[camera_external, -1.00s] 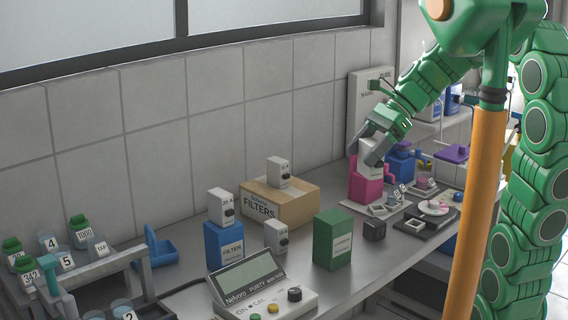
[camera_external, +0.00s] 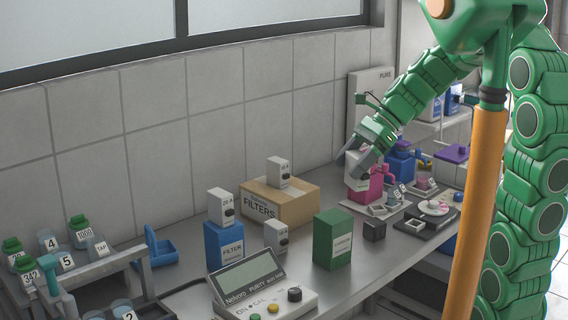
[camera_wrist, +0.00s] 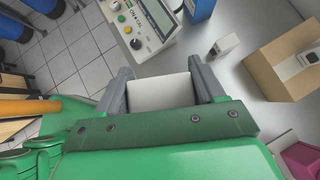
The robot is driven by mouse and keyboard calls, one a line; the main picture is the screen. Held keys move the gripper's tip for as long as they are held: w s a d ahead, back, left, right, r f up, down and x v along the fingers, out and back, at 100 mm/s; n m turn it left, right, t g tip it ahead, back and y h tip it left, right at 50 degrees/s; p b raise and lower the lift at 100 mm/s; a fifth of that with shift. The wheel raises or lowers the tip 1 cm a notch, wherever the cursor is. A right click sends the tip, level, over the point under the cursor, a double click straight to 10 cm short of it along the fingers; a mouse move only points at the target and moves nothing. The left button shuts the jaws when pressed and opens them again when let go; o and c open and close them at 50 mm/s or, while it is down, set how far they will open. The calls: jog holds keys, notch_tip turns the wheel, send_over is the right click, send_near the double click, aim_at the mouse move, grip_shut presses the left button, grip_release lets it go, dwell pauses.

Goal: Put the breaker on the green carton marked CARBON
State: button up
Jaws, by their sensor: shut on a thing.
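My gripper (camera_external: 358,163) is shut on a white breaker (camera_external: 357,172), held in front of the pink carton (camera_external: 376,186) at the bench's right part. In the wrist view, the breaker (camera_wrist: 160,92) is a pale block between the two grey fingers. The green carton (camera_external: 333,240) stands upright on the bench, lower and to the left of my gripper. Its top looks bare, and its label is too small to read surely. I cannot make out this carton in the wrist view.
Other breakers stand on the blue FILTER carton (camera_external: 224,244), on the cardboard FILTERS box (camera_external: 300,196) and on the bench (camera_external: 276,236). A purity meter (camera_external: 262,285) is at the front. A small dark block (camera_external: 374,231) sits right of the green carton.

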jog(key=w+a+f, duration=0.1)
jog(key=w+f, duration=0.1)
jog(key=w+a+f, duration=0.1)
jog(key=a+f, duration=0.1)
jog(key=w+a+f, duration=0.1)
jog(key=w+f, duration=0.1)
jog(key=f, duration=0.1)
jog(key=shift+w+a, duration=0.3)
jog(key=shift+a, duration=0.05)
jog(key=shift+f, duration=1.55)
jog(key=shift+f, duration=0.15)
jog(key=o, duration=1.1)
jog(key=shift+w+d+r, duration=0.1)
jog(key=shift+r, duration=0.2)
jog(key=v, duration=1.1)
jog(key=shift+d+r, duration=0.2)
jog(key=shift+d, duration=0.1)
